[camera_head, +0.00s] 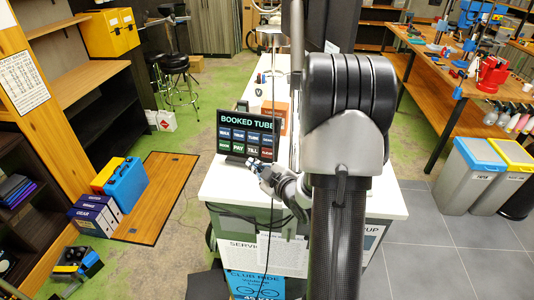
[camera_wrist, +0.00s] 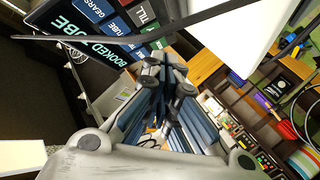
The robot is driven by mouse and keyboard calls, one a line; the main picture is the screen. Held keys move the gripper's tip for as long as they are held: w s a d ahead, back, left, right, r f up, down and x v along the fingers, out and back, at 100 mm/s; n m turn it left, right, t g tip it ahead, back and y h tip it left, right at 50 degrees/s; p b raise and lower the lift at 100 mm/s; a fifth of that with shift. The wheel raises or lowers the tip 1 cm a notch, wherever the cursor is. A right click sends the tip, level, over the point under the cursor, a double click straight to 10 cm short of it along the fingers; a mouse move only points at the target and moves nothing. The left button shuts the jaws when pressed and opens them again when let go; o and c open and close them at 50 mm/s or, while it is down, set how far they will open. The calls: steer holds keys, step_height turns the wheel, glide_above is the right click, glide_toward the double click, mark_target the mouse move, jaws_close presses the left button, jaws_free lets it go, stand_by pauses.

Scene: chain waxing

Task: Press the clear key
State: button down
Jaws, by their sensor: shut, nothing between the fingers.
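A dark touch screen (camera_head: 248,136) headed "BOOKED TUBE" stands on the white counter, with two rows of keys. The red key at the bottom right, whose small label looks like "CLEAR" (camera_head: 271,155), is the clear key. My gripper (camera_head: 256,166) is just below and in front of the screen's lower right part, close to the red key. I cannot tell whether it touches. In the wrist view the screen (camera_wrist: 93,35) is tilted at the upper left, showing "GEARS", "TUBE" and "TILL" keys; I cannot make out the red key there. My gripper (camera_wrist: 162,70) is shut and empty.
The white counter (camera_head: 228,190) holds the screen, with an orange-brown box (camera_head: 274,115) behind it. Dark cables hang at the counter's front. A wooden workbench (camera_head: 445,75) stands at the right, and bins (camera_head: 470,178) stand on the floor in front of it.

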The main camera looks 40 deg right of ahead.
mark_target(264, 156)
steer(key=shift+w+d+f, duration=0.4)
steer(key=shift+w+d, duration=0.3)
steer(key=shift+d, duration=0.45)
steer(key=shift+w+d+f, duration=0.35)
steer(key=shift+w+d, duration=0.4)
steer(key=shift+d, duration=0.35)
steer(key=shift+w+d+f, duration=0.4)
steer(key=shift+w+d, duration=0.3)
steer(key=shift+d, duration=0.45)
steer(key=shift+b, duration=0.3)
steer(key=shift+w+d+f, duration=0.1)
steer(key=shift+w+d, duration=0.1)
steer(key=shift+d, duration=0.15)
steer(key=shift+w+d+f+b, duration=0.2)
steer(key=shift+d+b, duration=0.1)
steer(key=shift+b, duration=0.2)
steer(key=shift+r, duration=0.1)
steer(key=shift+s+a+r, duration=0.2)
steer(key=shift+s+a, duration=0.2)
steer(key=shift+a, duration=0.3)
steer(key=shift+s+a+r+b, duration=0.25)
steer(key=shift+s+a, duration=0.2)
steer(key=shift+a, duration=0.2)
steer(key=shift+s+a+r+b, duration=0.2)
steer(key=shift+s+a, duration=0.2)
steer(key=shift+a, duration=0.3)
steer(key=shift+s+a+r+b, duration=0.15)
steer(key=shift+s+a+r, duration=0.1)
steer(key=shift+s+a, duration=0.3)
